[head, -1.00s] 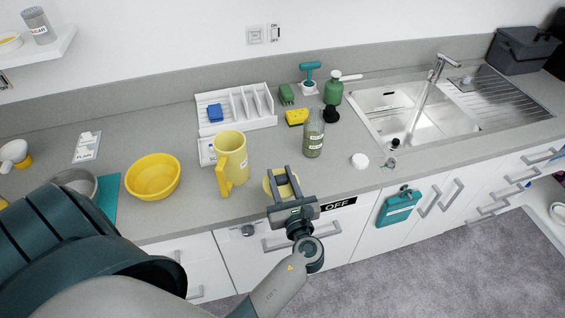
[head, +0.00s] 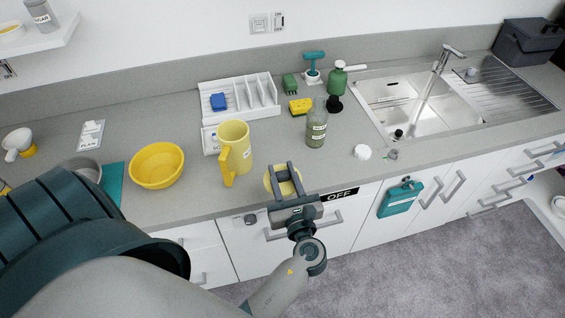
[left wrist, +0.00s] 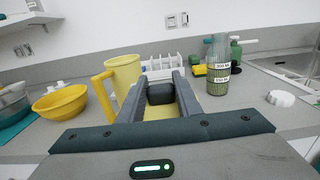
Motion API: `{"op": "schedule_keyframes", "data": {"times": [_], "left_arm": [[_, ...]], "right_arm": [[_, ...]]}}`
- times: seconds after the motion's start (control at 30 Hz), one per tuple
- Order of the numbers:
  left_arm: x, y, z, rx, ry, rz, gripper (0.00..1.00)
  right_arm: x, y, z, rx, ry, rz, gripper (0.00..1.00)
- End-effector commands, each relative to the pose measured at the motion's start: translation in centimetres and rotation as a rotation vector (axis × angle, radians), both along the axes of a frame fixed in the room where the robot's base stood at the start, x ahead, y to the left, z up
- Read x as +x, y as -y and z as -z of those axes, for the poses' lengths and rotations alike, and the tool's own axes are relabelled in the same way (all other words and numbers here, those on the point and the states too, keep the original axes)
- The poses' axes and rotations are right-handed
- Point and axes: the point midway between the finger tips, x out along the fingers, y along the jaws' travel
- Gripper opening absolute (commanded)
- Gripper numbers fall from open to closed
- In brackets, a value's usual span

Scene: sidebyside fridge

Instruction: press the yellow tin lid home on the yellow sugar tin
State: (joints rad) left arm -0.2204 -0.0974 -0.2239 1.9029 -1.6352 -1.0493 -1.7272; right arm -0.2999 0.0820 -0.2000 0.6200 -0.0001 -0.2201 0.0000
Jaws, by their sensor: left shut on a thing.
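My left gripper (head: 283,180) is at the counter's front edge, right of the yellow jug. It is shut on a round yellow piece, which I take for the tin lid (head: 270,184). In the left wrist view, a dark knob-like block (left wrist: 160,93) and some yellow surface (left wrist: 160,113) show between the fingers. The yellow tin cannot be told apart from the lid; the gripper hides what is below, so I cannot tell how the lid sits. My right gripper is not in view.
A yellow jug (head: 236,147) stands close left of the gripper, with a yellow bowl (head: 156,166) farther left. A labelled glass jar (head: 316,128) and a white round lid (head: 362,152) are to the right. A white rack (head: 240,98) and sink (head: 415,105) lie behind.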

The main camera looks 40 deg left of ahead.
Motion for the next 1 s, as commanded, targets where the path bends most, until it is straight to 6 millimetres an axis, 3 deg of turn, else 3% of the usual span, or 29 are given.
{"op": "schedule_keyframes", "data": {"times": [0.27, 0.57, 0.77, 1.0], "left_arm": [[0.1, -0.1, 0.5, -0.001, 0.002, 0.023, 0.15], [0.6, 0.5, 2.1, -0.006, 0.005, 0.211, 0.15], [0.2, 3.2, 3.1, -0.007, 0.005, 0.448, 0.15], [-1.9, 7.6, 3.4, -0.001, 0.001, 0.725, 0.15]], "right_arm": [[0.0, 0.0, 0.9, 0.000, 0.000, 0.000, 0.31], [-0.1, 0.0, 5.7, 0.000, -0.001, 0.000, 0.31], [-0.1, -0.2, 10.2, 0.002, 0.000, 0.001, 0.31], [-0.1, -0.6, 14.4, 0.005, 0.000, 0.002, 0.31]]}}
